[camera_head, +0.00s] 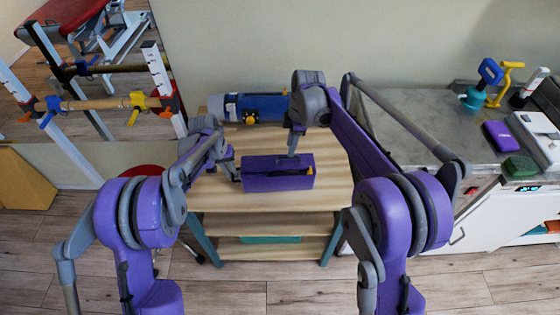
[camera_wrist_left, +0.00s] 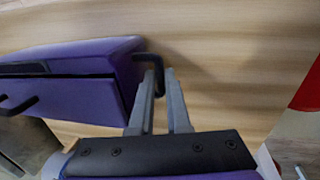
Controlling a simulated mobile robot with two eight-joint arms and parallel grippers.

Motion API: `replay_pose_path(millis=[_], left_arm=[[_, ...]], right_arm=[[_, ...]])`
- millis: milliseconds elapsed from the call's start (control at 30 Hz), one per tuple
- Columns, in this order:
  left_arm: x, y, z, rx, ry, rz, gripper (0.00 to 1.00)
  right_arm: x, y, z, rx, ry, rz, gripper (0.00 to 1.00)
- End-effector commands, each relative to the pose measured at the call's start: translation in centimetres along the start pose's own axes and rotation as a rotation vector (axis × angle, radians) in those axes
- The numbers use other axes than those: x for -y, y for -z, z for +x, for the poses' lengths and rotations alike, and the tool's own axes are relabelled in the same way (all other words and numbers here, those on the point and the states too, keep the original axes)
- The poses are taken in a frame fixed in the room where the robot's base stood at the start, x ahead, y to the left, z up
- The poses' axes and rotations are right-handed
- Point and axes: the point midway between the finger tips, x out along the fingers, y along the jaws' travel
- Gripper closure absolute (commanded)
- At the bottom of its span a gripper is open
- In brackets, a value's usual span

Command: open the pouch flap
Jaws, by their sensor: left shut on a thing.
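The purple pouch (camera_head: 262,184) lies on the wooden top of a trolley. A dark strip with an orange end (camera_head: 308,171) runs along it. In the left wrist view the pouch (camera_wrist_left: 85,97) shows a black loop (camera_wrist_left: 150,60) on its end and another black handle on its side. My left gripper (camera_head: 234,172) is at the pouch's left end; in its wrist view the fingers (camera_wrist_left: 160,78) are shut on the black loop. My right gripper (camera_head: 292,152) points down at the pouch's upper edge. Its fingertips are too small to tell open from shut.
A blue roll (camera_head: 265,107) lies behind the pouch on the trolley top (camera_head: 325,195). A grey counter (camera_head: 430,120) on the right bears several small items, among them a purple block (camera_head: 502,135). Parallel bars (camera_head: 105,104) stand at the left. The trolley top's front part is bare.

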Motion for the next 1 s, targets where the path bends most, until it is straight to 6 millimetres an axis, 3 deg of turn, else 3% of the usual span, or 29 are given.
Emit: replay_pose_path(millis=[1000], left_arm=[[0.2,0.0,0.1,0.0,0.003,-0.002,1.0]], right_arm=[[0.0,-0.7,4.3,0.0,0.0,0.0,0.6]])
